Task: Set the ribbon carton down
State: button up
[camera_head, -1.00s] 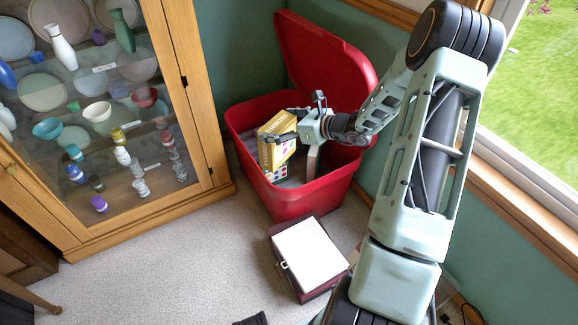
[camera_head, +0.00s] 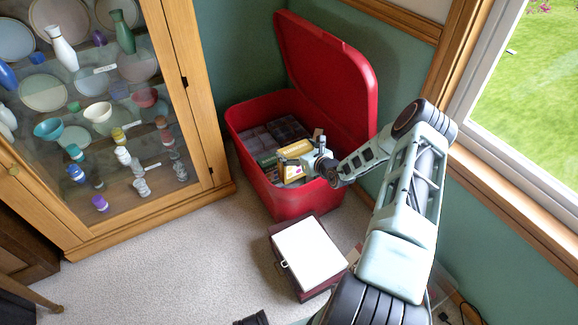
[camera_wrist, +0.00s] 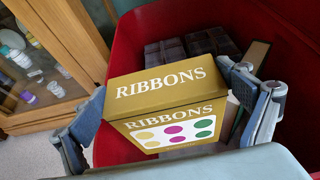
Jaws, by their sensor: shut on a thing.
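The ribbon carton (camera_head: 297,148) is a mustard-yellow box. In the wrist view the carton (camera_wrist: 165,88) is lettered RIBBONS, with coloured dots on a white panel. My gripper (camera_head: 300,158) is shut on it, with one finger on each side in the wrist view (camera_wrist: 170,95). The carton is at the mouth of an open red bin (camera_head: 300,205), towards its front right. Its underside is hidden, so I cannot tell whether it touches anything below.
Dark divided trays (camera_wrist: 190,42) and other boxes lie inside the bin. The bin's red lid (camera_head: 335,75) stands open behind. A glass cabinet (camera_head: 215,130) is at left, a window at right. A dark case with a white top (camera_head: 308,248) sits on the carpet in front.

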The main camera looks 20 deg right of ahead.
aim_at(299, 172)
notch_tip(299, 172, down, 10)
jog(key=b, duration=0.4)
jog(key=shift+f+b, duration=0.5)
jog(key=shift+f, duration=0.1)
jog(key=o, duration=1.6)
